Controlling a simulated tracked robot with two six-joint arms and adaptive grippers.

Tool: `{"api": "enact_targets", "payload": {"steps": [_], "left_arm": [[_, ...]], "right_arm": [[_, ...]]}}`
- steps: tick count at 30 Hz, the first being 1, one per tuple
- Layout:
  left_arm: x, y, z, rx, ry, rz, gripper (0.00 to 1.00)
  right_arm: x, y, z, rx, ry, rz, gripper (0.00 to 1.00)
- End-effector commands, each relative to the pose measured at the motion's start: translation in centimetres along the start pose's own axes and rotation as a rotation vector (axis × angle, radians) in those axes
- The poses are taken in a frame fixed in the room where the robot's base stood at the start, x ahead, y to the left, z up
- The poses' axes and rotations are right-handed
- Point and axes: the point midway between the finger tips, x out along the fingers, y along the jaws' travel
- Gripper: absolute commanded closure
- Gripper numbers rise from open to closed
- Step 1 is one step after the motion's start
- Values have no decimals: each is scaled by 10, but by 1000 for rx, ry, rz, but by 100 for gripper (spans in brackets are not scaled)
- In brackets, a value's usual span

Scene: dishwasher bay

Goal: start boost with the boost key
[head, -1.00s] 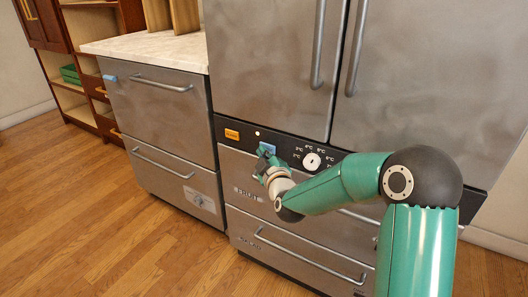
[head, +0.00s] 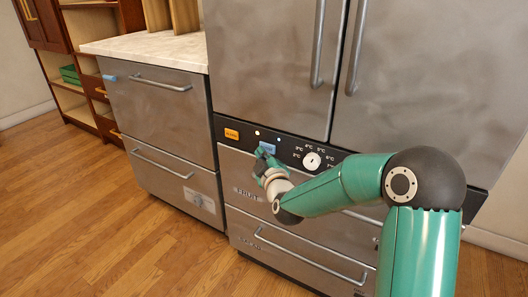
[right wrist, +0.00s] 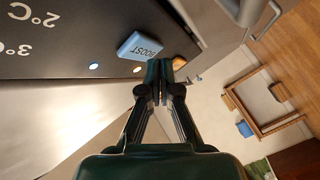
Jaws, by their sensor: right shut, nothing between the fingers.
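The blue boost key (head: 267,147) is on the black control panel (head: 345,153) of the large steel refrigerator. In the right wrist view the key (right wrist: 143,46) shows its BOOST lettering. My right gripper (head: 261,152) is shut and empty, just in front of the key's lower left. In the right wrist view the closed fingertips (right wrist: 166,66) are beside the key; I cannot tell whether they touch it. A pale indicator light (head: 278,139) shows above the boost key; it is bluish white in the right wrist view (right wrist: 94,66). My left gripper is out of view.
An orange key (head: 232,134) with another small light (head: 257,132) is left of the boost key. A white temperature dial (head: 312,160) is to its right. Drawer handles (head: 310,258) stick out below. A steel cabinet with a pale countertop (head: 150,42) stands at left. The wooden floor in front is clear.

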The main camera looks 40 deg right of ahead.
Motion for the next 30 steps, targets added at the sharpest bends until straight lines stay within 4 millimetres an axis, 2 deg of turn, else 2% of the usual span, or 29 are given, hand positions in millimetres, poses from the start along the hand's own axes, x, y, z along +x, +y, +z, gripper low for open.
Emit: {"api": "enact_targets", "payload": {"steps": [14,30], "left_arm": [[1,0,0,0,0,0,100],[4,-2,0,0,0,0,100]], "right_arm": [[-4,-3,-4,1,2,0,100],[-36,-26,-26,0,1,0,100]]}}
